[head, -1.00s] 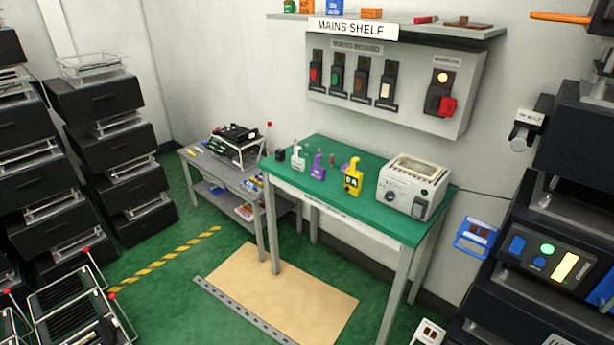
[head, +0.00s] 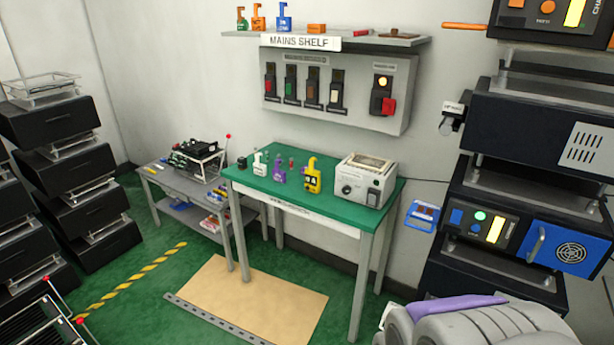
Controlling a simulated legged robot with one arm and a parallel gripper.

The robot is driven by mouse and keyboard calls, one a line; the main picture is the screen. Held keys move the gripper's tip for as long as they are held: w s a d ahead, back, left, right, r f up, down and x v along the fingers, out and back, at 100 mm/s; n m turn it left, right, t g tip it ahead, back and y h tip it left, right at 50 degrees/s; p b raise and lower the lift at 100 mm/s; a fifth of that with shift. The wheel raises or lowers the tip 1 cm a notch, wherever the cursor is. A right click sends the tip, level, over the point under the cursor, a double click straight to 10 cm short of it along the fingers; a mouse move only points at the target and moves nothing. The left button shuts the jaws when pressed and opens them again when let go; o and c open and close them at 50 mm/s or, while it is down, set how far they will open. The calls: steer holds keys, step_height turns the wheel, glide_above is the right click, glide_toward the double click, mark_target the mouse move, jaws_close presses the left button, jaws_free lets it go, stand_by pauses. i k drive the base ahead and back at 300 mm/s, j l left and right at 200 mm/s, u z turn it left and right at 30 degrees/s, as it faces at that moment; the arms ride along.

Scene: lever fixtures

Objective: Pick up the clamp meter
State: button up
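A yellow hand-held device (head: 312,178) with a dark face and a hooked top stands on the green-topped table (head: 262,187). It looks like the clamp meter, but it is too small to be sure. A purple device (head: 279,172) and a white device (head: 260,164) of similar shape stand to its left. A grey box-shaped instrument (head: 366,180) stands to its right. No fingertips of my gripper show in the head view, and nothing touches the yellow device.
A low grey bench (head: 182,183) stands left of the table. A tan mat (head: 246,302) lies on the green floor in front. Black racks stand at left and right (head: 542,133). A grey ribbed shape with a purple strip (head: 470,325) fills the lower right; I cannot tell what it is.

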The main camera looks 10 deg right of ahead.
mark_target(312, 177)
steer(key=i, duration=0.8)
steer(key=i+j, duration=0.15)
steer(key=i, duration=0.65)
steer(key=l+z, duration=0.05)
